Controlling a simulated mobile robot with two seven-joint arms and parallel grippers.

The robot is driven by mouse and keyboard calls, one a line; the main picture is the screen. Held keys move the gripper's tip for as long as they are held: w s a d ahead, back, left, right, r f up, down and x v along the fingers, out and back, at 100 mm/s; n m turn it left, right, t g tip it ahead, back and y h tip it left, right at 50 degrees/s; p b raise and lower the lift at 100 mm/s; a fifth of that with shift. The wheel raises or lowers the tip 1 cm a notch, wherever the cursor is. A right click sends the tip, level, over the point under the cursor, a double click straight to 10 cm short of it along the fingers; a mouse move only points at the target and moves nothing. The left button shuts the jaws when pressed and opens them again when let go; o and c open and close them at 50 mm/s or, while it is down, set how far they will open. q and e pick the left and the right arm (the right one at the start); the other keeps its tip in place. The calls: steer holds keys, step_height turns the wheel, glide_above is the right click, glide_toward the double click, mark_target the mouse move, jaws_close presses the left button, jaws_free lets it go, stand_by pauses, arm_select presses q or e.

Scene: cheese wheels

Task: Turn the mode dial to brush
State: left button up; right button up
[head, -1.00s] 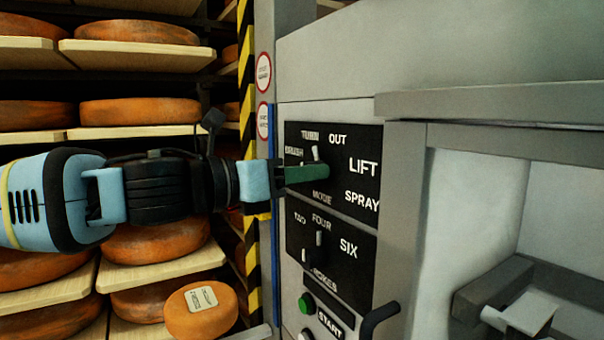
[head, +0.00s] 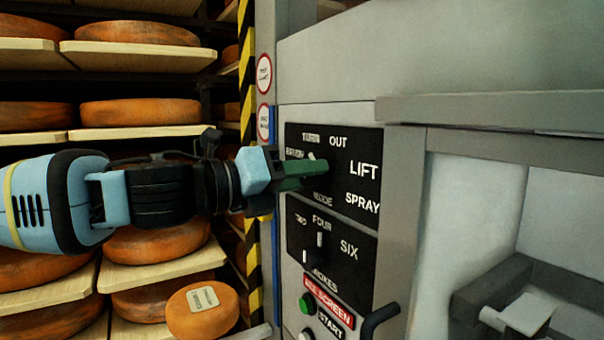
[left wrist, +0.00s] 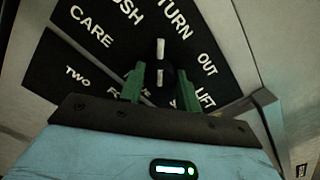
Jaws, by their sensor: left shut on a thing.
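The mode dial sits on a black panel (head: 352,150) with white words around it: brush, turn, out, lift and spray. Its white pointer (head: 312,157) leans up and left, roughly between brush and turn; it also shows in the left wrist view (left wrist: 160,48). My left gripper (head: 318,172) comes in from the left, rolled, with green fingers at the panel. In the left wrist view its fingers (left wrist: 150,78) are on either side of the dial, shut on it. The fingers hide most of the dial. My right gripper is not in view.
Below is a second black panel (head: 352,270) with its own dial (head: 319,240). A lit red sign (head: 327,300), a green button (head: 306,303) and a black handle (head: 380,318) are lower. Shelves with orange cheese wheels (head: 140,112) stand left; a grey frame (head: 405,230) stands right.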

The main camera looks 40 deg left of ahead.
arm_select(q)
steer(key=n, duration=0.3)
steer(key=shift+f+n, duration=0.1)
steer(key=shift+n, duration=0.2)
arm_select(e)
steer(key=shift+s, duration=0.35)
arm_select(q)
steer(key=o, duration=1)
steer(key=shift+c, duration=0.2)
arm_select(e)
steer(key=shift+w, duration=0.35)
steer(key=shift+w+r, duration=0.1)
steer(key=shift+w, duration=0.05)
